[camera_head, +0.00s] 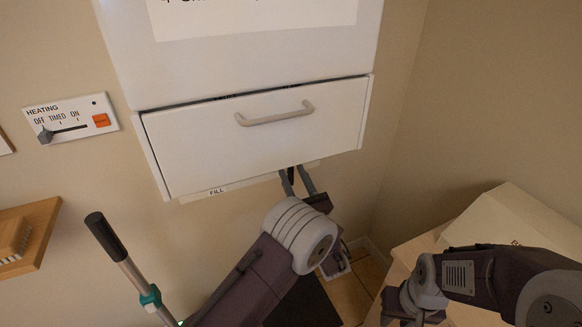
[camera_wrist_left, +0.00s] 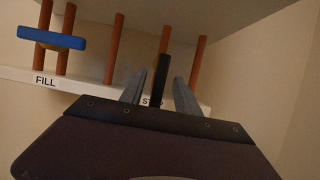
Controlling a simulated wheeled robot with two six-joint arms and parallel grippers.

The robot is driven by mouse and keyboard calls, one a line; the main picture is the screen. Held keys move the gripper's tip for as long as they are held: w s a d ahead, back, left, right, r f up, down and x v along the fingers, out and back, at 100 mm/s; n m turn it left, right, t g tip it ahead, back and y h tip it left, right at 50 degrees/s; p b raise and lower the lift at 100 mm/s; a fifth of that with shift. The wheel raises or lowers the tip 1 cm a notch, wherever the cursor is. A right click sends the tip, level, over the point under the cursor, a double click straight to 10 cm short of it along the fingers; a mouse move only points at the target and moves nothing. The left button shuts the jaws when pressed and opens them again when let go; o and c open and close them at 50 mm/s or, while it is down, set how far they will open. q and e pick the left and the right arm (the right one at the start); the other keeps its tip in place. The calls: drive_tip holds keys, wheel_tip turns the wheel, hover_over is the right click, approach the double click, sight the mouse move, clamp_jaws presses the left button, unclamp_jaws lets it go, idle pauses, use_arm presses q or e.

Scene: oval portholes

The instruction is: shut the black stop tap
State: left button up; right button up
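The black stop tap (camera_wrist_left: 160,78) shows in the left wrist view as a black lever standing upright, in line with the copper pipe behind it. A partly hidden label starting "ST" (camera_wrist_left: 150,101) is behind it. My left gripper (camera_wrist_left: 159,80) is open, with one grey finger on each side of the lever and a visible gap at both sides. I cannot tell how deep the lever is between them. In the head view my left gripper (camera_head: 297,178) reaches under the white cabinet, and the tap is hidden there. My right arm is at the lower right; its fingertips are not clear.
A blue lever (camera_wrist_left: 51,38) lies crosswise over copper pipes above the FILL label (camera_wrist_left: 45,80). The white cabinet front (camera_head: 250,135) with its handle overhangs. A heating panel (camera_head: 70,117), a wooden shelf (camera_head: 38,235), a black-gripped pole (camera_head: 105,237) and a box (camera_head: 515,220) stand around.

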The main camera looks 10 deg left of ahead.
use_arm(q)
drive_tip(key=shift+x, duration=1.05)
clamp_jaws()
idle(0.6)
